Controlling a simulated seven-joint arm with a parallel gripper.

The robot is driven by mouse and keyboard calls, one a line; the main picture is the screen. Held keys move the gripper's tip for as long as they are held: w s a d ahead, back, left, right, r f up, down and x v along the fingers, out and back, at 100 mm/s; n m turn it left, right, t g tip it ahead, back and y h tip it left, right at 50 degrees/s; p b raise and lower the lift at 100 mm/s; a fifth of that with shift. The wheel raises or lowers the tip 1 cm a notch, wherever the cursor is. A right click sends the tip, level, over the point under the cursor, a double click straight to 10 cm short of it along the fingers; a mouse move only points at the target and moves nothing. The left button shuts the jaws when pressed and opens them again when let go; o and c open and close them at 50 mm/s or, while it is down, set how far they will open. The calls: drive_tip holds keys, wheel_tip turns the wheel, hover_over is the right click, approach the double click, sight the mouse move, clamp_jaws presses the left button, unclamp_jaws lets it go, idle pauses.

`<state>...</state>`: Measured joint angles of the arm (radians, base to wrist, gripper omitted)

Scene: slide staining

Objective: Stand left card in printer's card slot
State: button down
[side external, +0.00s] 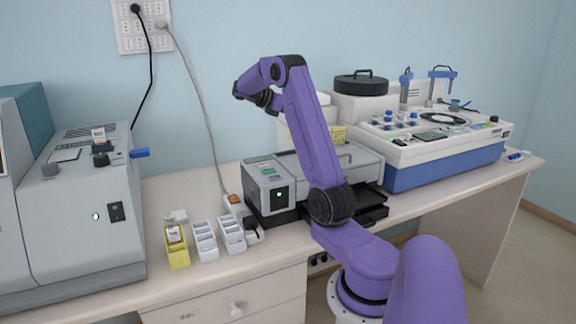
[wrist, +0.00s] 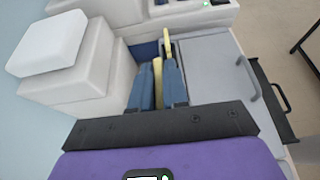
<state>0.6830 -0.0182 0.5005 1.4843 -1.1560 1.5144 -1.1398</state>
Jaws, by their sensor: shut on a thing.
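In the wrist view my gripper (wrist: 159,82) points down into the gap between a white block and a grey box top. Its blue fingers are closed on a thin yellow strip, which looks like a card (wrist: 157,78). A second yellow upright piece (wrist: 167,45) shows just beyond the fingers; I cannot tell whether it is a separate card. In the side external view the fingers are hidden, and a patch of yellow (side external: 338,134) shows behind the grey box. The likely printer is a grey and black unit (side external: 264,172) with a lit green display. Its card slot cannot be made out.
A white block (wrist: 50,45) stands close left of the fingers. A grey top with a handle (wrist: 205,75) lies close right. The blue and white staining machine (side external: 440,165) is at the right. A yellow rack (side external: 177,258) and white racks (side external: 206,250) stand at the front left.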

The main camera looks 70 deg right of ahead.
drive_tip(key=w+a+f, duration=0.1)
drive_tip(key=a+f, duration=0.2)
drive_tip(key=f, duration=0.5)
drive_tip(key=shift+w+a+f, duration=0.2)
drive_tip(key=shift+w+f, duration=0.05)
drive_tip(key=shift+w, duration=0.15)
drive_tip(key=shift+f, duration=0.15)
drive_tip(key=c, duration=1.1)
unclamp_jaws()
